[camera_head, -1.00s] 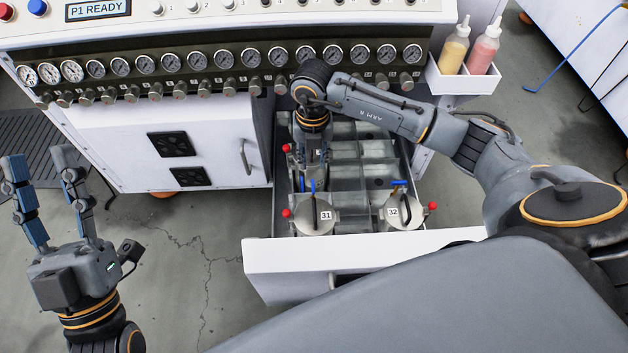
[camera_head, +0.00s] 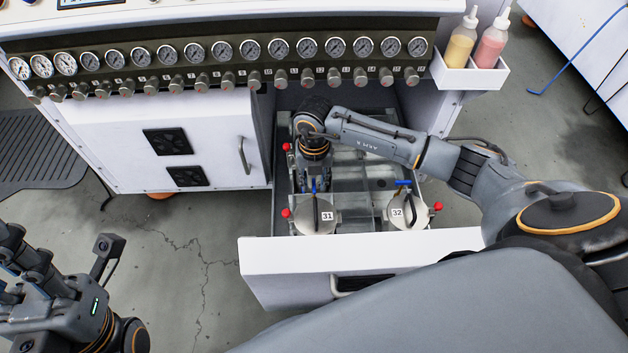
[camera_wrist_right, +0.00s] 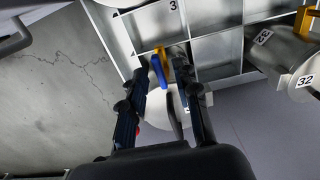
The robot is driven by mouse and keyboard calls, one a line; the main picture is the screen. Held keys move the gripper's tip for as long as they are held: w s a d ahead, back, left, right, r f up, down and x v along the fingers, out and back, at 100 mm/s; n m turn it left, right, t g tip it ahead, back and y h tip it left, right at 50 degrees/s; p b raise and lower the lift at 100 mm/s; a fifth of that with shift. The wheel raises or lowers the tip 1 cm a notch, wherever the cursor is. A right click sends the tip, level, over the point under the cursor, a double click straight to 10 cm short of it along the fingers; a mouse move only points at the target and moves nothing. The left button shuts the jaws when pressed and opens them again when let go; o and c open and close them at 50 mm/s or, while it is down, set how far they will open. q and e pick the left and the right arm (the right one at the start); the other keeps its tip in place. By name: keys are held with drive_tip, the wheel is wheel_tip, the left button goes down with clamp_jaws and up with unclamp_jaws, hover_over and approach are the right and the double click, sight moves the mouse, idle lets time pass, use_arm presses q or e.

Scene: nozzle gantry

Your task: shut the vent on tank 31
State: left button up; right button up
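Tank 31 (camera_head: 313,219) stands in the pulled-out drawer, with a pale round lid, a black handle, a "31" label and a red knob (camera_head: 286,213) at its left. Its blue lever (camera_wrist_right: 157,72) shows in the right wrist view beside an orange part (camera_wrist_right: 163,52). My right gripper (camera_head: 313,184) points down at the tank's back edge. Its fingers (camera_wrist_right: 160,85) are apart, with the blue lever between them; I cannot tell whether they touch it.
Tank 32 (camera_head: 404,220) stands to the right, with its own blue lever (camera_head: 402,183) and red knob. The drawer front (camera_head: 280,256) is nearer me. A row of gauges (camera_head: 222,51) runs above. Bottles (camera_head: 462,45) sit in a side holder. Bare floor lies at left.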

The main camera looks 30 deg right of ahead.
clamp_jaws()
